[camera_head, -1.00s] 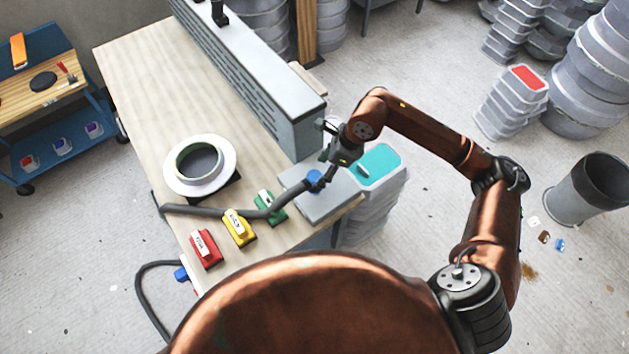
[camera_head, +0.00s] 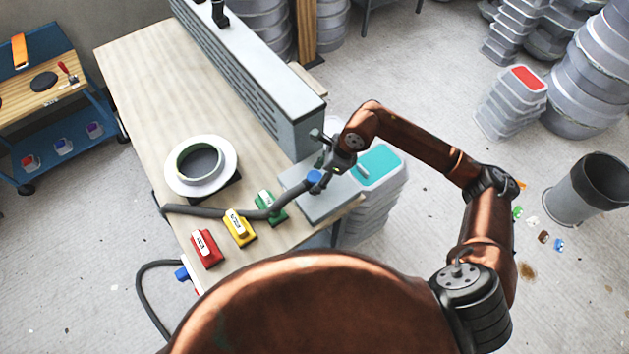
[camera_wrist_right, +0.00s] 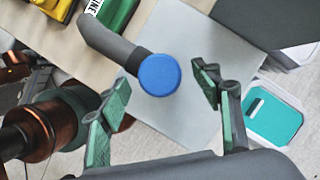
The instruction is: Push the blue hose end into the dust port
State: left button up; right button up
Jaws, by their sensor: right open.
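The blue hose end (camera_head: 315,177) caps a dark grey hose (camera_head: 230,211) that lies across the front of the bench. The end rests on or just above a grey plate (camera_head: 318,204) at the bench's right corner. My right gripper (camera_head: 322,168) is open beside the blue end. In the right wrist view, the blue end (camera_wrist_right: 159,75) shows as a round face between and beyond the two green-padded fingers (camera_wrist_right: 160,100), with gaps on both sides. I cannot make out the dust port with certainty. My left gripper is not in view.
A long grey louvred unit (camera_head: 255,75) stands along the bench's right side. A white flanged ring (camera_head: 225,181) and red (camera_head: 206,249), yellow (camera_head: 240,230) and green (camera_head: 271,207) switch blocks sit on the bench. A teal-topped tub stack (camera_head: 378,166) stands right of the bench.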

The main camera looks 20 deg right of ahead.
jog(key=shift+x, duration=1.8)
jog(key=shift+d+f, duration=0.1)
jog(key=shift+d, duration=0.05)
jog(key=shift+c, duration=0.2)
jog(key=c, duration=1.2)
jog(key=shift+r, duration=0.4)
notch_tip(320, 180, up, 2)
jog(key=shift+r+b, duration=0.1)
jog(key=shift+b, duration=0.2)
jog(key=s+r, duration=0.3)
jog(key=s, duration=0.1)
jog(key=s+a+r+b, duration=0.1)
jog(key=s+r, duration=0.2)
jog(key=s, duration=0.2)
jog(key=s+a+r+b, duration=0.1)
jog(key=s+r, duration=0.3)
jog(key=s, duration=0.1)
